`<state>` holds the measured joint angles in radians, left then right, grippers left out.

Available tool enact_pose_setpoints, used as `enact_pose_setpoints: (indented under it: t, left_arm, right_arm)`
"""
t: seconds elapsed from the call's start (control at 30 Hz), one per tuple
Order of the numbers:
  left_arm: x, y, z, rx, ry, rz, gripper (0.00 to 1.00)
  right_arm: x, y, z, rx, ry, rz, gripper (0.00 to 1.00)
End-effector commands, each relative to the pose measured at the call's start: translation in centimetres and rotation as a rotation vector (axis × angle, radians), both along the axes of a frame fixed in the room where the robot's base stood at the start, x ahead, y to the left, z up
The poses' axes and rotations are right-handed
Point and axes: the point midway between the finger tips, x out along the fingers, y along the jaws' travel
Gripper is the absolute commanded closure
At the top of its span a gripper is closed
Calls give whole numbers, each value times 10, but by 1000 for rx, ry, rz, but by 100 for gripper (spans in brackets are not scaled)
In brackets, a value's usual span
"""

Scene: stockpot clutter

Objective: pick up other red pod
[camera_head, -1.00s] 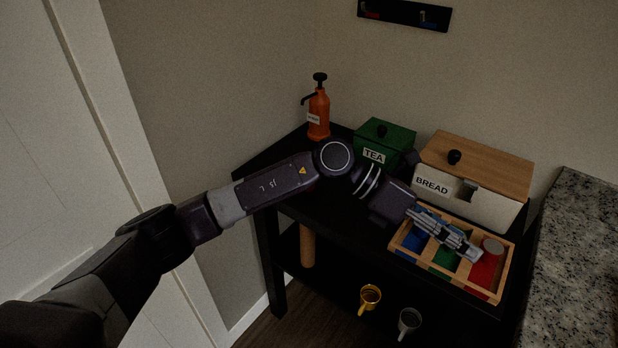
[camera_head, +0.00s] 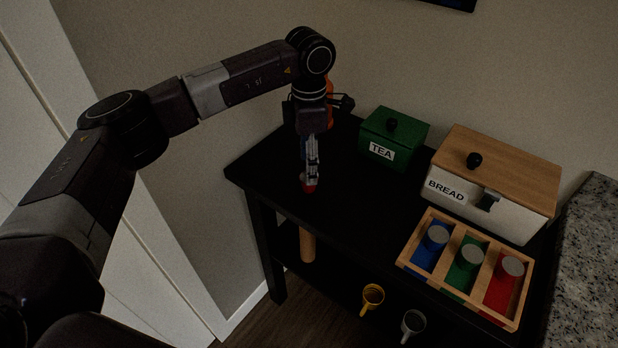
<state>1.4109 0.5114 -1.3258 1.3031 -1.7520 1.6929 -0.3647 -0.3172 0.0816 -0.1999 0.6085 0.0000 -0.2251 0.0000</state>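My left gripper (camera_head: 311,168) points straight down over the left part of the black table. A small red pod (camera_head: 309,188) shows at its fingertips, at table height. The fingers are seen edge-on and cover most of this pod, so I cannot tell if they are closed on it. Another red pod (camera_head: 513,266) with a grey top sits in the red compartment of the wooden tray (camera_head: 416,239) at the right. My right gripper is out of view.
The tray also holds a blue pod (camera_head: 437,235) and a green pod (camera_head: 470,256). A green TEA box (camera_head: 407,135) and a white BREAD box (camera_head: 510,211) stand behind. An orange bottle (camera_head: 331,88) is partly hidden behind my arm. The table between gripper and tray is clear.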

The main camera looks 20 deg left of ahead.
Motion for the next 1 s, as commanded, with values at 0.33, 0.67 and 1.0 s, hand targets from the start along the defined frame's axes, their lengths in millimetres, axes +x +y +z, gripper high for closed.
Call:
enact_pose_setpoints:
  t: [0.33, 0.67, 1.0]
  left_arm:
    - [-3, -1, -35, -1, 0, -1, 48]
    - [-3, -1, -35, -1, 0, -1, 66]
    - [-3, -1, -35, -1, 0, -1, 80]
  right_arm:
    - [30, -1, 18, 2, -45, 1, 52]
    - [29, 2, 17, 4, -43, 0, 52]
    - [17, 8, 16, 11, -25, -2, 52]
